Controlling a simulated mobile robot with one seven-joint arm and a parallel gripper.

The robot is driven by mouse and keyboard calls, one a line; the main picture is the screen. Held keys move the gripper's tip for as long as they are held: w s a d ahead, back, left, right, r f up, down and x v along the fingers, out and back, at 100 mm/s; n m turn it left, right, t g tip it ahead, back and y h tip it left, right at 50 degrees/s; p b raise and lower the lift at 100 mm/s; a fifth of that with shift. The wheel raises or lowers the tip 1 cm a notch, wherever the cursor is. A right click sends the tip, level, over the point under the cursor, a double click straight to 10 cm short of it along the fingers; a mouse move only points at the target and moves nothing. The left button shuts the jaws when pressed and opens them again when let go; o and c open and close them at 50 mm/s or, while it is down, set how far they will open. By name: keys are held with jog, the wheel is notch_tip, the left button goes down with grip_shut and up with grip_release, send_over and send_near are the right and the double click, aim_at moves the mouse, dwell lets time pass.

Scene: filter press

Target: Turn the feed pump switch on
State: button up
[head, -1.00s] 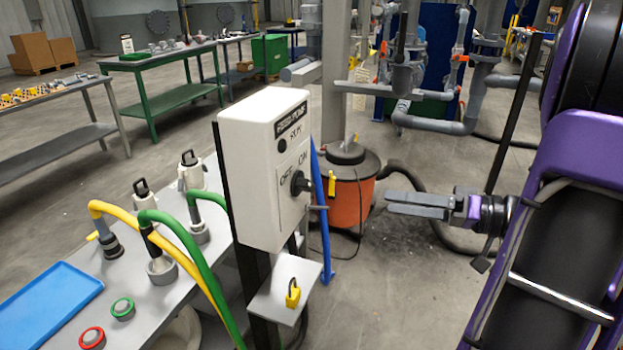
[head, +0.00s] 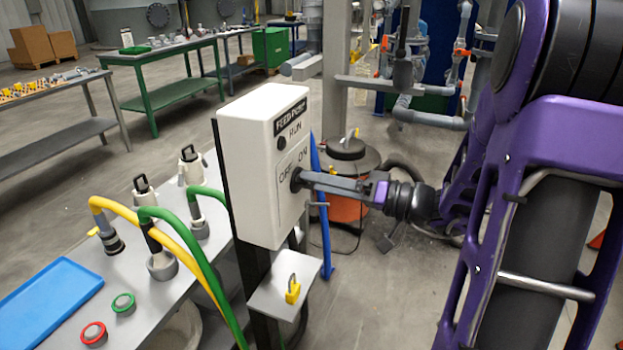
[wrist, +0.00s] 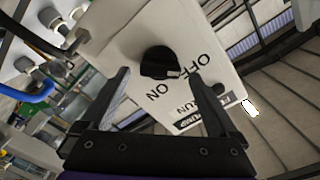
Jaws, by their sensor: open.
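The white feed pump box (head: 250,175) stands on a dark post, with a "FEED PUMP" label, a dark RUN lamp (head: 281,143) and OFF and ON marks. Its black rotary knob (wrist: 160,63) shows clearly in the wrist view, with a pale pointer mark toward its lower right, near the OFF–ON lettering. In the head view the knob (head: 296,180) is partly covered by my fingers. My gripper (head: 308,180) is open at the box face. In the wrist view my gripper (wrist: 160,82) has one finger on each side of the knob, with gaps visible. Contact cannot be told.
A small shelf (head: 284,290) with a yellow padlock (head: 292,290) sits below the box. An orange drum (head: 348,208) stands behind my gripper.

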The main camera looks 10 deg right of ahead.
jog(key=shift+x, duration=1.15)
jog(key=c, duration=1.4)
